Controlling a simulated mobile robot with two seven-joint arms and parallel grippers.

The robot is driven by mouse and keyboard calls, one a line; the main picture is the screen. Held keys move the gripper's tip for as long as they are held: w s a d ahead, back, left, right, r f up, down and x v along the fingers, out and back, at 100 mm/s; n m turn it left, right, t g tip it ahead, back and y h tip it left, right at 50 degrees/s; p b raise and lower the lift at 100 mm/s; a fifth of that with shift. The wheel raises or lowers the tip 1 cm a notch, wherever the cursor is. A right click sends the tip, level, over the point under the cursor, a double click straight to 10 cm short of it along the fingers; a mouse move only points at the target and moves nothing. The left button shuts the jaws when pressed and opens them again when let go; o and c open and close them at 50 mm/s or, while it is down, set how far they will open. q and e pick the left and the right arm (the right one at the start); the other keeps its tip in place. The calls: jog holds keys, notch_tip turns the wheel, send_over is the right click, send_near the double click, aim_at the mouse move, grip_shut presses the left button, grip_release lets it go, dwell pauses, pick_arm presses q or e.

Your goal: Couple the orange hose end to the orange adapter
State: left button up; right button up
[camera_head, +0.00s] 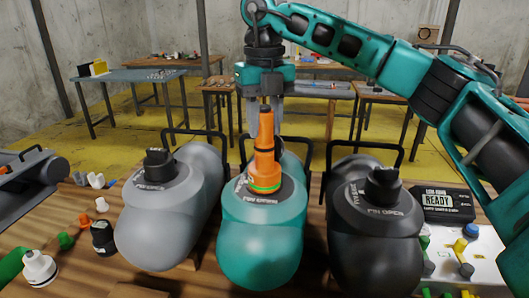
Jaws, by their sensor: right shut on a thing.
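The orange adapter (265,172) stands upright on top of the middle, teal boat-like body (260,240), with a bright green ring at its foot. A narrower orange hose end (265,125) with a dark top stands in line above it. My right gripper (265,140) reaches down from above and is shut on the orange hose end, one finger on each side. A dark band shows where the two orange parts come together. I cannot tell whether they are fully joined.
A grey body (170,225) and a black body (375,245) with dark caps flank the teal one. Loose fittings (85,180) lie on the wooden table at left. A black box marked READY (442,203) and a white fitting panel (480,258) are at right.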

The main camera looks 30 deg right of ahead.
jog(key=shift+f, duration=0.2)
jog(key=o, duration=1.1)
jog(key=shift+r, duration=0.15)
notch_tip(320, 180, up, 13)
jog(key=shift+f+p, duration=0.15)
jog(key=shift+p, duration=0.4)
